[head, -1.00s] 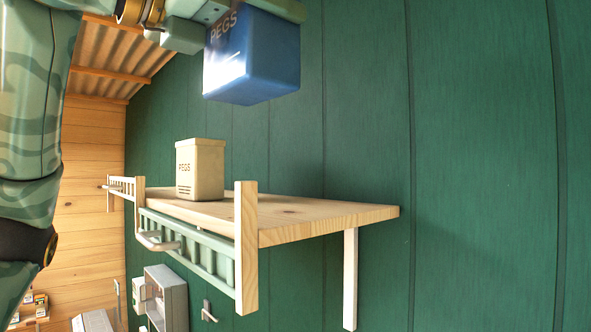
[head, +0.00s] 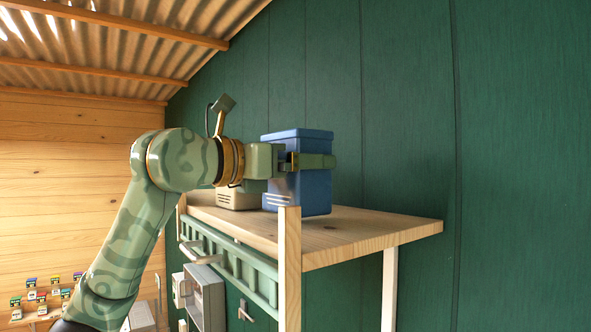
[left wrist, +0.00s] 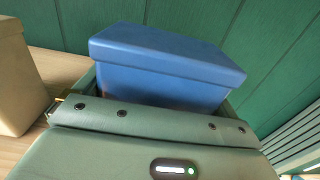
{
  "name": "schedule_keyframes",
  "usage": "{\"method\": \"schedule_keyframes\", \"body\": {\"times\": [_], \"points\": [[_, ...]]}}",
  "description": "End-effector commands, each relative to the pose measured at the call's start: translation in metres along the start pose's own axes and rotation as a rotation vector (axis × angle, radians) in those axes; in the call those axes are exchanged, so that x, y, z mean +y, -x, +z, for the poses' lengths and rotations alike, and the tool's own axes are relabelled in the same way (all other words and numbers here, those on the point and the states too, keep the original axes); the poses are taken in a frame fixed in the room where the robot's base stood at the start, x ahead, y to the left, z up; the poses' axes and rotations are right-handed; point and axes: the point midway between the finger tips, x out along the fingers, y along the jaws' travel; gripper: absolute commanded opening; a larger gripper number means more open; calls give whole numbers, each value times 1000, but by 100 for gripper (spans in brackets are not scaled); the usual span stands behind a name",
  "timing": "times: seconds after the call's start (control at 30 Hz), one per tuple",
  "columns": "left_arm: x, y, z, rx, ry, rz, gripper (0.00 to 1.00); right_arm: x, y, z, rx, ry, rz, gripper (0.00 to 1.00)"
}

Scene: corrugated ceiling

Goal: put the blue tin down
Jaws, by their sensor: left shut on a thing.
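The blue tin (head: 312,190) is upright at the wooden shelf (head: 375,231), in front of a cream tin (head: 236,199). My left gripper (head: 311,161) is shut around the blue tin's upper body, below its lid. The tin's base is at the level of the shelf top; I cannot tell whether it touches or hovers just above. In the left wrist view the blue tin (left wrist: 165,65) sits between the jaws, with the cream tin (left wrist: 18,85) to its left, apart from it. My right gripper is out of view.
A post (head: 289,262) and a green rail (head: 230,262) line the shelf's left side. The shelf's right part is bare. A green wall (head: 400,120) stands behind. Grey boxes (head: 206,295) hang below, and small coloured packets (head: 42,294) stand at the far left.

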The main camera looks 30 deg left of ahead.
Motion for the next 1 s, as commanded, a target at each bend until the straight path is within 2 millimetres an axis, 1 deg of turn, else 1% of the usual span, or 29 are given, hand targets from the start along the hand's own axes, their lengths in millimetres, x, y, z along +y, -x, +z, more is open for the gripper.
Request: {"method": "schedule_keyframes", "body": {"times": [0.03, 0.1, 0.37, 0.47, 0.5, 0.53, 0.73, 0.8, 0.83, 0.93, 1.0], "points": [[0, 0, -8, 0, -1, 1, 62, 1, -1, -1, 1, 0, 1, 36], [0, 1, -14, -1, -2, 1, 62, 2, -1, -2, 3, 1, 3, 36], [0, 1, -14, -3, -1, 2, 62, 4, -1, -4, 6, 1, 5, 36], [0, 1, -18, -2, -1, 2, 62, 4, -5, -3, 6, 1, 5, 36], [0, 1, -19, 0, -1, 1, 98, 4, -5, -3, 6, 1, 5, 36], [0, 1, -18, 0, -1, 1, 100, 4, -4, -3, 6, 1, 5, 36], [0, 1, -17, 0, 0, 1, 100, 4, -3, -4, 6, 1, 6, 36], [0, 1, -13, -1, 0, 1, 100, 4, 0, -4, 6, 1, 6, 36], [0, 3, -13, -2, -1, 2, 100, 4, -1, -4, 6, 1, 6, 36], [1, 19, -16, -5, -2, 5, 100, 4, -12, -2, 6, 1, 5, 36], [0, 35, -18, -4, -4, 5, 100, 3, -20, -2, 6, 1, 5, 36]]}}
